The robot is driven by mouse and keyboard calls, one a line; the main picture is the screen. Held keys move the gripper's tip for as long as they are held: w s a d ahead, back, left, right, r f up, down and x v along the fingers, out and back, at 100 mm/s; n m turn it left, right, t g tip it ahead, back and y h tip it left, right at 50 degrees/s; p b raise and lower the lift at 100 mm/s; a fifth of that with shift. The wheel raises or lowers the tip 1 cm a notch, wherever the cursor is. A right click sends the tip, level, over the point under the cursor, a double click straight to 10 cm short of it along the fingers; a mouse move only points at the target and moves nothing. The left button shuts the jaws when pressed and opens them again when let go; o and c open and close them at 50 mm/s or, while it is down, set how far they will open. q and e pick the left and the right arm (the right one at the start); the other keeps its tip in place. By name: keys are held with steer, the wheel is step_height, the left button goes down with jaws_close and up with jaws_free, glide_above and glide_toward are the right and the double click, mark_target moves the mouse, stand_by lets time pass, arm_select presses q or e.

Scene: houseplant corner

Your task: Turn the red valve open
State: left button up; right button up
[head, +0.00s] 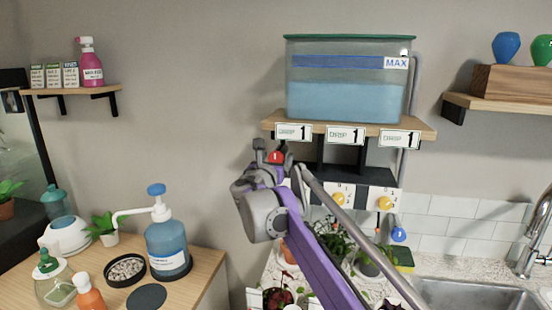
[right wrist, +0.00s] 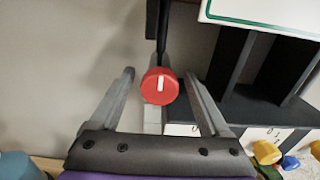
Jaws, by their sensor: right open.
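The red valve (head: 275,157) is a round knob below the left end of the tank shelf. In the right wrist view the red valve (right wrist: 160,87) shows a white line on its face, standing nearly upright. My right gripper (head: 268,153) is at the red valve. In the right wrist view its open fingers (right wrist: 159,77) stand on either side of the knob, with a gap on each side. The gripper hides part of the knob in the head view. My left gripper is not in view.
A tank of blue liquid (head: 345,98) stands on a wooden shelf (head: 425,130) just above. Yellow knobs (head: 385,203) and a blue knob (head: 398,235) are to the right. Potted plants (head: 330,240) stand below. A pump bottle (head: 168,250) stands on the left table.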

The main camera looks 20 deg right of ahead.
jaws_close()
steer(key=shift+r+m+p, duration=0.15)
steer(key=shift+m+p, duration=0.45)
steer(key=shift+p, duration=0.15)
steer(key=m+p, duration=0.7)
steer(key=shift+d+r+m, duration=0.1)
steer(key=shift+d+m, duration=0.05)
steer(key=shift+m, duration=0.15)
steer(key=m+p, duration=0.5)
steer(key=m, duration=0.2)
steer(key=shift+p, duration=0.35)
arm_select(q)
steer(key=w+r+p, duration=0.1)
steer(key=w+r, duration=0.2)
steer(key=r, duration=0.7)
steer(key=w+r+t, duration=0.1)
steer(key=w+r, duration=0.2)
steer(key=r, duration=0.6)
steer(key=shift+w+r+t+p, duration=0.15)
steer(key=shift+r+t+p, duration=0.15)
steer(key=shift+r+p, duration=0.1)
arm_select(e)
steer(key=shift+f+m, duration=0.35)
steer(key=shift+m, duration=0.85)
